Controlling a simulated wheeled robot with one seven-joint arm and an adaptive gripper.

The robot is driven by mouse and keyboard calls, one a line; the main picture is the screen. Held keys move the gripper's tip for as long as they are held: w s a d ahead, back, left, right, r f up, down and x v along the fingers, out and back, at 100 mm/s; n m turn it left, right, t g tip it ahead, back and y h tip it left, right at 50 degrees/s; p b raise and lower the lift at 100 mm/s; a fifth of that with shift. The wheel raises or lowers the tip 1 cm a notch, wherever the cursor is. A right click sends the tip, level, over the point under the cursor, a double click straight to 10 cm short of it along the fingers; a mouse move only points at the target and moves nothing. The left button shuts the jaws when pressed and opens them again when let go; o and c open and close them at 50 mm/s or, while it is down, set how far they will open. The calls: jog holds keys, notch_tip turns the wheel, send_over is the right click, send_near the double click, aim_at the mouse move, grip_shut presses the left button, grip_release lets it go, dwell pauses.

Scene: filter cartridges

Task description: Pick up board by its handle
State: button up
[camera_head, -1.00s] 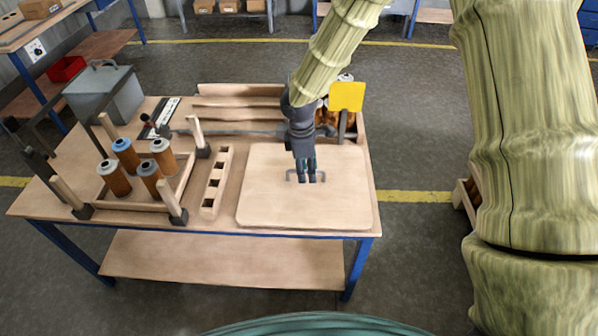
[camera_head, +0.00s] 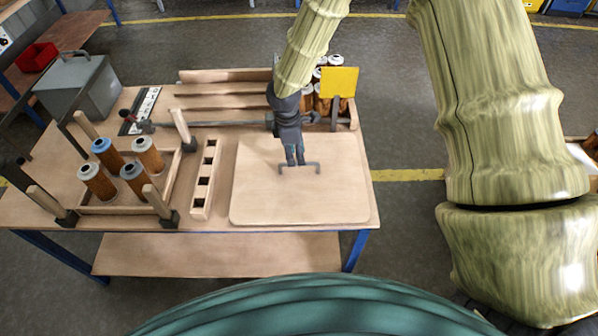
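The board (camera_head: 255,205) is a pale wooden panel with rounded corners, lying flat on the right part of the table. A grey U-shaped handle (camera_head: 316,166) stands up near the middle of it. My gripper (camera_head: 296,164) points down at the handle, with its fingertips over or at the left half of the bar. A small gap seems to show between the fingers. I cannot tell whether they touch the handle or have closed on it.
Left of the board are a slotted wooden strip (camera_head: 206,180) and a wooden frame with posts (camera_head: 125,208) holding several brown cartridges. A rack with more cartridges and a yellow plate (camera_head: 338,81) stand behind the board. A grey toolbox (camera_head: 78,88) stands at back left.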

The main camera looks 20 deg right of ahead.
aim_at(299, 169)
jog(key=shift+s+d+f, duration=0.1)
jog(key=shift+s+f, duration=0.05)
jog(key=shift+s, duration=0.1)
jog(key=shift+f+p, duration=0.4)
jog(key=shift+p, duration=0.05)
jog(key=shift+d+f+p, duration=0.2)
jog(key=shift+f+p, duration=0.15)
jog(key=shift+f, duration=0.65)
jog(key=shift+d+f+p, duration=0.2)
jog(key=shift+f+p, duration=0.1)
jog(key=shift+f, duration=0.7)
jog(key=shift+c, duration=0.3)
grip_shut()
